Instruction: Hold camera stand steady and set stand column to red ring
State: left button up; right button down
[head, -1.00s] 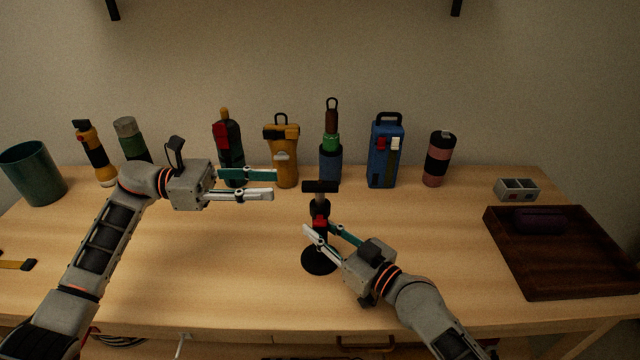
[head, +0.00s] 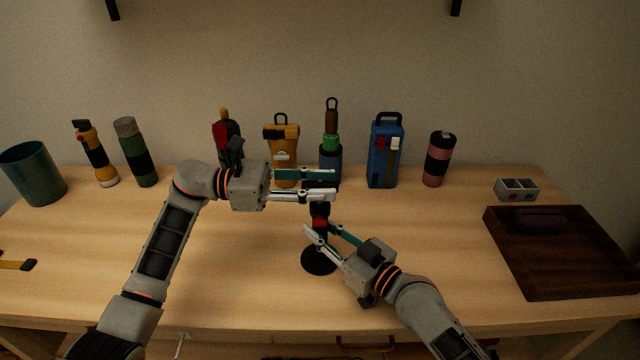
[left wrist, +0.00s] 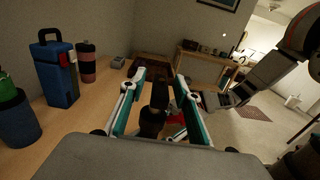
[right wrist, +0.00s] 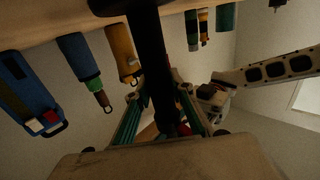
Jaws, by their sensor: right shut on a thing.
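The black camera stand (head: 317,263) stands upright on its round base on the table, with a red ring (head: 319,223) partway up its column. My right gripper (head: 317,229) is shut on the stand low on the column, under or near the red ring. The dark column (right wrist: 150,60) fills the space between its fingers in the right wrist view. My left gripper (head: 334,184) is open at the height of the stand's top, its fingers level and pointing right. In the left wrist view the dark stand top (left wrist: 159,95) shows between the spread fingers; contact cannot be told.
Behind stand several upright items, including a blue case (head: 386,150), a yellow case (head: 272,150) and a pink-and-black bottle (head: 439,160). A brown tray (head: 570,270) and a grey divided box (head: 517,189) are at right, a green cup (head: 35,175) at left. The front table area is clear.

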pick_arm(q)
grip_shut()
jog(key=shift+r, duration=2.6)
grip_release()
jog(key=shift+a+f, duration=0.1)
jog(key=a, duration=1.2)
